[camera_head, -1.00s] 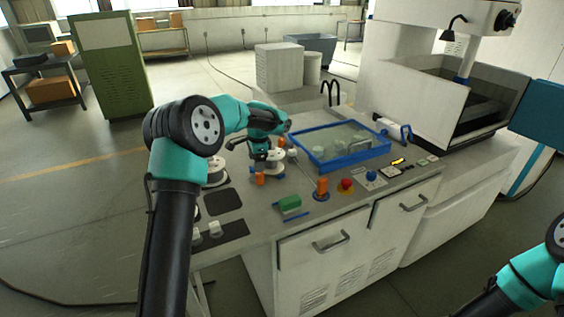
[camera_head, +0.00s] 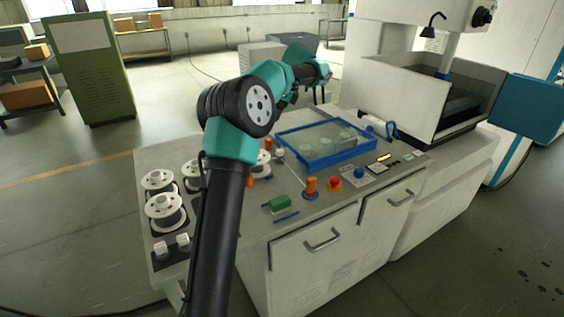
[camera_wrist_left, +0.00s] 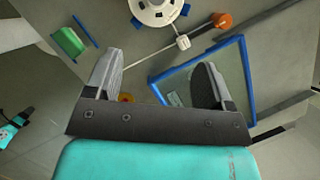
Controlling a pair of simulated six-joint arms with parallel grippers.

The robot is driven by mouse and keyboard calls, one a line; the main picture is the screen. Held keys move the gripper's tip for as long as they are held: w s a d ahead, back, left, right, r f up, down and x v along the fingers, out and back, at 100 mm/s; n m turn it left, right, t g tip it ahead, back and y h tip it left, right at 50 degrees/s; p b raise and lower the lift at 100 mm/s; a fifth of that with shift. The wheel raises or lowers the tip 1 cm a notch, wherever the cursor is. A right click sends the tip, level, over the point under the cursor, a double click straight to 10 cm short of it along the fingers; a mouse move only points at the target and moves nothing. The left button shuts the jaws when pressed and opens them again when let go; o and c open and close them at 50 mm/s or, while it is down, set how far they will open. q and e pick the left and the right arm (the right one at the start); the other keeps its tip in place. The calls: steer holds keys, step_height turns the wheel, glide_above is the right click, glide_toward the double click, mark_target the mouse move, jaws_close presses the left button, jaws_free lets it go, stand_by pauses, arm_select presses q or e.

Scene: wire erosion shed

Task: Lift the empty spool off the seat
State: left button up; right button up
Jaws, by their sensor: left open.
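The white spool on the seat (camera_wrist_left: 155,10) shows at the top edge of the left wrist view, cut off by the frame, with blue parts around its rim. In the head view, a white spool (camera_head: 264,158) at the same bench spot is mostly hidden behind my left arm. My left gripper (camera_wrist_left: 157,80) is open and empty. Its two grey fingers stand wide apart, and the spool lies beyond their tips, not between them. In the head view my left arm reaches over the back of the bench, and its fingers are not clear there. My right gripper is not seen.
A blue-framed tray (camera_head: 350,158) with a clear cover lies mid-bench. Several wound spools (camera_head: 165,212) stand at the left. A green block (camera_head: 279,203), an orange-topped post (camera_head: 311,187) and a red button (camera_head: 335,183) are near the front edge. A machine tank (camera_head: 425,95) rises behind right.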

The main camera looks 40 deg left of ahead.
arm_select(q)
steer(key=shift+s+a, duration=0.15)
glide_above(264, 156)
step_height(264, 156, down, 11)
steer(key=shift+f, duration=0.2)
steer(key=shift+f, duration=0.1)
stand_by(0.4)
steer(key=shift+x, duration=2.5)
steer(key=shift+c, duration=0.4)
jaws_close()
